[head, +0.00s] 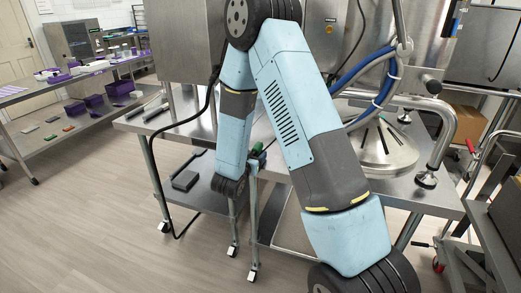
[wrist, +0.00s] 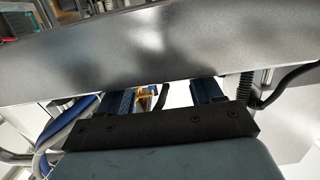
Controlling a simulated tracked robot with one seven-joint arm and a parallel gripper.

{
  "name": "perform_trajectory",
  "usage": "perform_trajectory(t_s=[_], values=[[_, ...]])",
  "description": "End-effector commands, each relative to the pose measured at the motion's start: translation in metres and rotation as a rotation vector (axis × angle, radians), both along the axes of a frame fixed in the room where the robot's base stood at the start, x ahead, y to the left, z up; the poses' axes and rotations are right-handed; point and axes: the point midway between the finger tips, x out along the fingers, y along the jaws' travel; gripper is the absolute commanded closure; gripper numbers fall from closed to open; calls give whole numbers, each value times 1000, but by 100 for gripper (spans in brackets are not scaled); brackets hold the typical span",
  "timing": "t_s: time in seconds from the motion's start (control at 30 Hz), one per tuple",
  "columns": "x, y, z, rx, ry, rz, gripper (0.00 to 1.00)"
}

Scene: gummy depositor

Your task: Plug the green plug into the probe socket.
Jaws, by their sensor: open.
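A small green item (head: 257,149), perhaps the green plug, shows at the steel table's edge beside my arm in the head view. It is partly hidden, and its shape is unclear. I cannot make out the probe socket. My gripper (wrist: 162,93) is open in the wrist view, with its two dark fingers apart. Between them show a thin dark cable and a small yellow-orange part, both apparently behind the fingers. I see nothing held. In the head view my arm bends down at the table's front, and the gripper itself cannot be made out.
A broad metal surface (wrist: 150,45) crosses the wrist view just beyond my fingers. The steel table (head: 150,118) carries machinery and a conical steel base (head: 385,155). A black cable (head: 180,125) hangs in front. A bench with purple bins (head: 93,100) stands far left. The left floor is clear.

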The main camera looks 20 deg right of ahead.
Motion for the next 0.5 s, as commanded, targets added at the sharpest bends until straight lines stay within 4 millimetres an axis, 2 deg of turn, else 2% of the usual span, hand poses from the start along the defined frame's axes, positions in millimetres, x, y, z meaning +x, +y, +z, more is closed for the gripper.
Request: perform_trajectory(t_s=[0.3,0.5], values=[[33,-19,-1,2,0,-3,35],[44,-27,-2,1,-1,-1,35]])
